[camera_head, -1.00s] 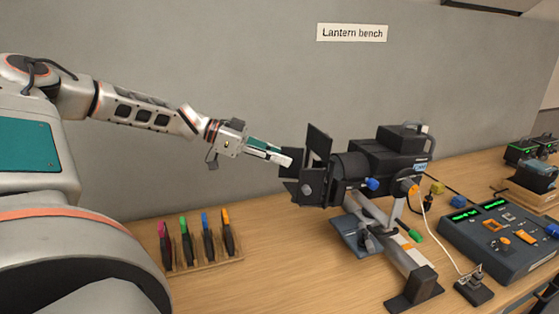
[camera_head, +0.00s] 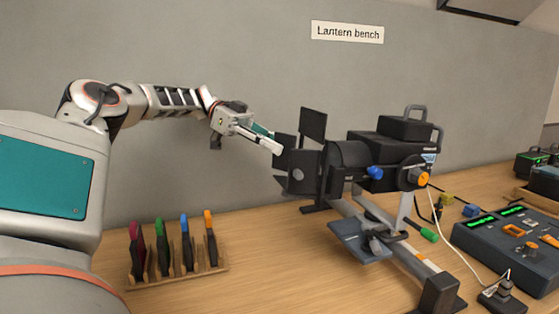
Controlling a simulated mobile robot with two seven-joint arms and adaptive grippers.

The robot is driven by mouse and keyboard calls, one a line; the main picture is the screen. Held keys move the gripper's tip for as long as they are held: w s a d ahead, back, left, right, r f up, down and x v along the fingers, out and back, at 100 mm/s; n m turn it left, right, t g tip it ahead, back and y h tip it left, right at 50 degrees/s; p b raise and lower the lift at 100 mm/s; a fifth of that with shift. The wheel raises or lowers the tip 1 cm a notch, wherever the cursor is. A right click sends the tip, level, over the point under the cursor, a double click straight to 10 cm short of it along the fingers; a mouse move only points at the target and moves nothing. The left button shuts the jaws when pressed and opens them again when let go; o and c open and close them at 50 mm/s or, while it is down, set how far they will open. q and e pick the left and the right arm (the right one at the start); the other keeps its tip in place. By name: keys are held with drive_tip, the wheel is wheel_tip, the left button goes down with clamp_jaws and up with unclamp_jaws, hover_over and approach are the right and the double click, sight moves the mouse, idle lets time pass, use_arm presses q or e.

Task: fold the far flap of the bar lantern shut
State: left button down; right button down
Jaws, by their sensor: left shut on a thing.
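The black bar lantern (camera_head: 349,158) stands on a stand on the bench, its front facing left. One dark flap (camera_head: 313,124) stands up at its top, and a near flap (camera_head: 299,181) sticks out toward the left. The far flap (camera_head: 284,146) shows behind, partly hidden by the near one, standing out from the lantern's front. My left gripper (camera_head: 272,146) comes in from the left, its pale fingertips shut at the far flap's outer edge. The exact grip is too small to see. My right gripper is not in view.
A wooden rack (camera_head: 180,275) with several coloured-top tools stands at the lower left. A fader console (camera_head: 512,244) with green displays is at the right, with a cable and a small black block (camera_head: 502,297) before it. The grey wall is close behind.

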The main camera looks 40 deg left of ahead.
use_arm(q)
drive_tip(key=shift+w+m+g+b, duration=0.25)
drive_tip(key=shift+m+g+b, duration=0.25)
drive_tip(key=shift+b, duration=0.65)
drive_tip(key=c, duration=2)
unclamp_jaws()
wheel_tip(320, 180, up, 10)
drive_tip(key=shift+w+f, duration=0.1)
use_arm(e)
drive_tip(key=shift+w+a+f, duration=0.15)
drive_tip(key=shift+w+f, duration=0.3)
